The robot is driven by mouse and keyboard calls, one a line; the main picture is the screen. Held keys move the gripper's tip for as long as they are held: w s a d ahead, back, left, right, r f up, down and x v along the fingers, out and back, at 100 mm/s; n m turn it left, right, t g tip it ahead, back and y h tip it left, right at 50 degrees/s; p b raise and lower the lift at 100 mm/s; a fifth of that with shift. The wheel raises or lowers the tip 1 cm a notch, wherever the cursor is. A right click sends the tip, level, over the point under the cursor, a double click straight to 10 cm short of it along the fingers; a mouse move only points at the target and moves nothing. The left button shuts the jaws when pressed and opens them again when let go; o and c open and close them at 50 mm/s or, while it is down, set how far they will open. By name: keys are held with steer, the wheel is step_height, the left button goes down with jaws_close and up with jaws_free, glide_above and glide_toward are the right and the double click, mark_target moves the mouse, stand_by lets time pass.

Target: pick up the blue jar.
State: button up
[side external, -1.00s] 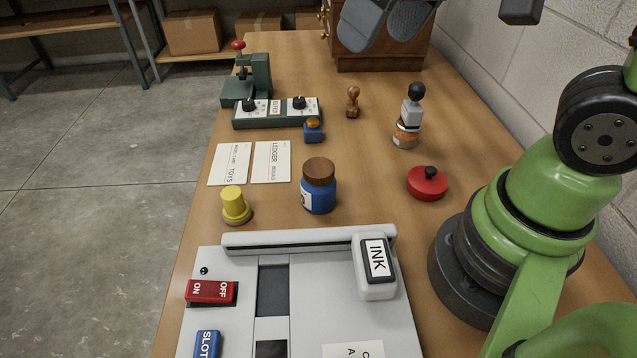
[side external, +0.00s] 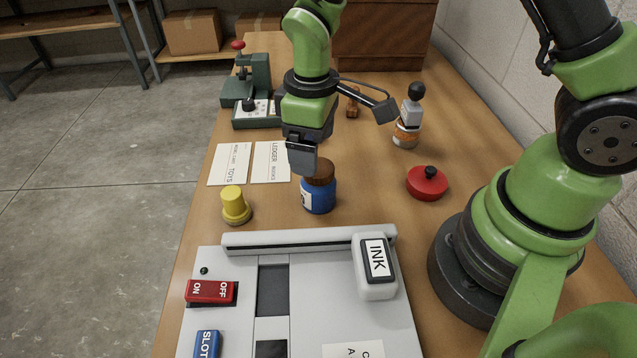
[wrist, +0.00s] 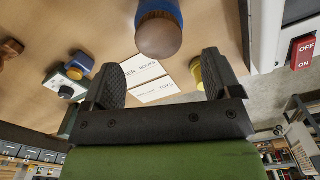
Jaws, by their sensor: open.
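The blue jar (side external: 319,196) with a brown lid stands upright on the wooden table, behind the grey machine. In the wrist view the jar's brown lid (wrist: 158,38) shows at the top centre, beyond my two dark fingers.
A yellow knob-shaped piece (side external: 235,206) stands left of the jar, and a red lidded pot (side external: 427,183) stands to the right. The grey machine (side external: 310,240) lies in front. Two cards (side external: 229,164) lie behind left.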

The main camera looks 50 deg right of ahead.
mark_target(318, 186)
steer(key=f, duration=0.5)
steer(key=shift+s+d, duration=0.15)
steer(key=shift+s, duration=0.2)
steer(key=c, duration=1.1)
